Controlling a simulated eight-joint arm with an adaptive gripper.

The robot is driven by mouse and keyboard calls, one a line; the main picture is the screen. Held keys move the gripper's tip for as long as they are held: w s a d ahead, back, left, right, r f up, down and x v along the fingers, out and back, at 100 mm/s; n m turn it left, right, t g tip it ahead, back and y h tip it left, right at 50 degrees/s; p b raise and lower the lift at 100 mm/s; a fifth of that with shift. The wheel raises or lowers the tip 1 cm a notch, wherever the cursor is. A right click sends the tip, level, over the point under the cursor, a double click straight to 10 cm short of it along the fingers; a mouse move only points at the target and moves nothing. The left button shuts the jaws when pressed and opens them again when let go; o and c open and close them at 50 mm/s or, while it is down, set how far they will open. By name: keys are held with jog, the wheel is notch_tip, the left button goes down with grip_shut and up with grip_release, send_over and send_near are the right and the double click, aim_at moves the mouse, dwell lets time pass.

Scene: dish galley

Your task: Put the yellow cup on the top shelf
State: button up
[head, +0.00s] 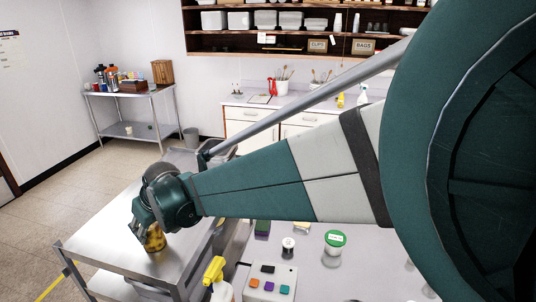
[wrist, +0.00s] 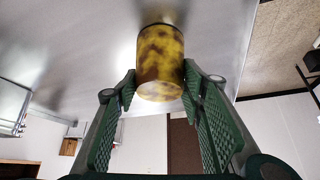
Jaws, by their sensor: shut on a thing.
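The yellow cup (head: 155,239) has brown mottled patches and is in my gripper (head: 148,226) over the steel top shelf (head: 118,232) of a cart at the lower left in the head view. In the wrist view the cup (wrist: 160,58) sits between the two green fingers of my gripper (wrist: 159,80), which are shut on its sides. The cup is at or very near the steel surface; I cannot tell whether it touches. My gripper hides part of the cup in the head view.
A yellow-topped spray bottle (head: 216,275), a button box (head: 268,282) and a green-lidded tub (head: 335,241) stand on the counter to the right. A second steel table (head: 130,91) holds bottles at the back left. Wall shelves (head: 290,52) hold containers. The cart top is bare around the cup.

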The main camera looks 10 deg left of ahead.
jog(key=shift+f, duration=0.15)
jog(key=o, duration=0.9)
jog(key=shift+v, duration=6.15)
jog(key=shift+a, duration=0.1)
